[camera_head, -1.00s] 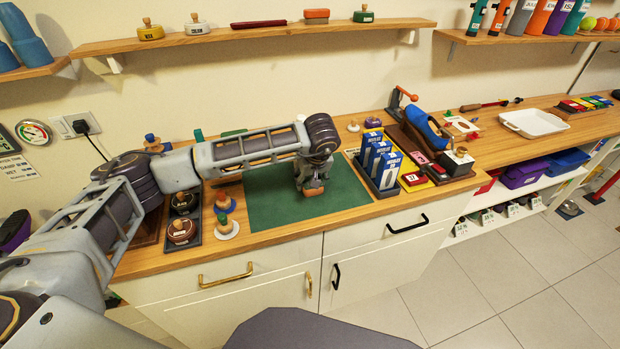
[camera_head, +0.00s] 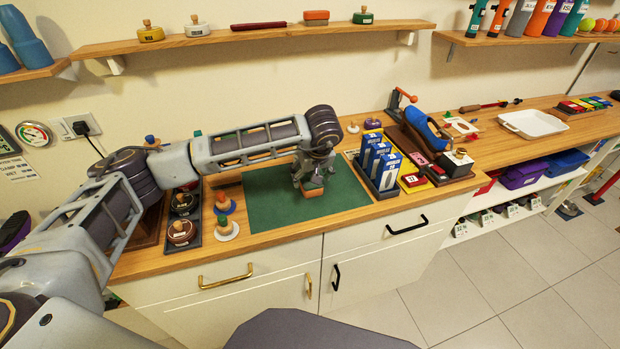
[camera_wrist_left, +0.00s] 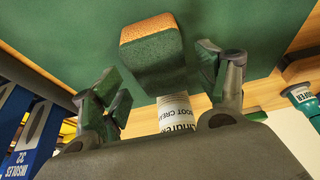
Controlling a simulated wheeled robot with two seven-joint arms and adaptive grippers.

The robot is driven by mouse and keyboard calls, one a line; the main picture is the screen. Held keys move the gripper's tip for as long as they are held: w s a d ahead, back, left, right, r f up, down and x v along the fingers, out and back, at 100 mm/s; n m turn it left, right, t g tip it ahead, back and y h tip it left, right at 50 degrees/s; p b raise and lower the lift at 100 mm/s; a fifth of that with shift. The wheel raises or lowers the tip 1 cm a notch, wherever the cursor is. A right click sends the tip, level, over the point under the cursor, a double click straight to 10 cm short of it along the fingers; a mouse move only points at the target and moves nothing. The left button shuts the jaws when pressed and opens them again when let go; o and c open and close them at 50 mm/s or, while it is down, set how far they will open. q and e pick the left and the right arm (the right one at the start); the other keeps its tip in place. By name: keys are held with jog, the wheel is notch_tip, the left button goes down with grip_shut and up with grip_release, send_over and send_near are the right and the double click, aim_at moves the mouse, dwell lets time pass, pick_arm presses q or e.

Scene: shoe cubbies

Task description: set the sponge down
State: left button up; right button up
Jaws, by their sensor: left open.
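The sponge (camera_head: 312,192), orange-brown at its side, sits on the green mat (camera_head: 266,205) on the counter. In the wrist view the sponge (camera_wrist_left: 152,50) shows a dark green face and an orange edge, with the green mat (camera_wrist_left: 60,35) behind it. My left gripper (camera_head: 311,180) is right above the sponge. In the wrist view its two fingers (camera_wrist_left: 163,75) are spread apart, one on each side of the sponge's near end, with visible gaps. My right gripper is not in view.
Blue insole boxes (camera_head: 378,160) stand in a holder right of the mat. Dark round tins (camera_head: 181,231) and small-knobbed items (camera_head: 226,228) stand left of it. A label reading cream (camera_wrist_left: 175,112) shows between the fingers in the wrist view. The mat's right part is clear.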

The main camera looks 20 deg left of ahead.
pick_arm(q)
jog(key=v, duration=0.8)
jog(key=shift+d+r, duration=0.1)
jog(key=shift+s+r, duration=0.2)
jog(key=shift+r, duration=0.2)
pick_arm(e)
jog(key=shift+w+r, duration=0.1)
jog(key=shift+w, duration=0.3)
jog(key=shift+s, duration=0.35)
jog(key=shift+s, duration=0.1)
